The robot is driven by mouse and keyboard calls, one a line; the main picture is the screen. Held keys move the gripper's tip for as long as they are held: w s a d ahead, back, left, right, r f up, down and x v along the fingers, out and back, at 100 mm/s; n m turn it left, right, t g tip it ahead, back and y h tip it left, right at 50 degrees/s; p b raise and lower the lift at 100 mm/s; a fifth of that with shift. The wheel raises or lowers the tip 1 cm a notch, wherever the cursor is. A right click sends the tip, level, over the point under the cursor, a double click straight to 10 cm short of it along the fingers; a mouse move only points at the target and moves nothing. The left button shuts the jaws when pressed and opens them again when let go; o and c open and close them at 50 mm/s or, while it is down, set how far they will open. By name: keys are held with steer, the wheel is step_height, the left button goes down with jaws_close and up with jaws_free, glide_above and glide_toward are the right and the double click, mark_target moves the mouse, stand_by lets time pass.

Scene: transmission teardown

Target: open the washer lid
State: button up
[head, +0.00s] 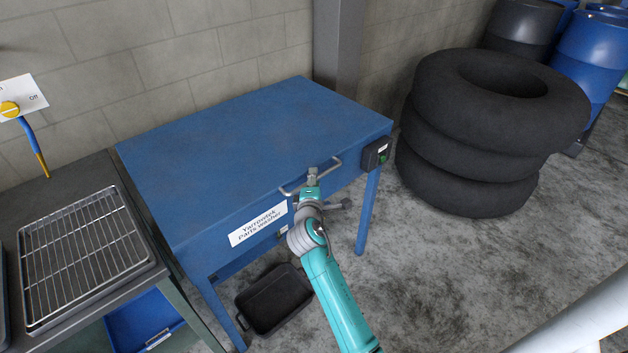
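The parts washer is a blue cabinet on legs, with a flat blue lid (245,140) that lies closed on top. A white label (258,225) reading "Yarrowtek Parts washer" is on its front face. A metal bar handle (287,192) runs along the front edge of the lid. My gripper (312,174) is at the middle of this handle, with my teal arm reaching up from below. The fingers are small here and overlap the bar, so I cannot tell whether they are closed around it.
Stacked tyres (470,150) stand to the right. A bench with a wire-rack tray (80,255) is at left. A black bin (273,300) sits below. Grey wall stands behind.

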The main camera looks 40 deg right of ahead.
steer(key=shift+w+d, duration=0.1)
steer(key=shift+d, duration=0.05)
jaws_close()
steer(key=shift+r, duration=0.1)
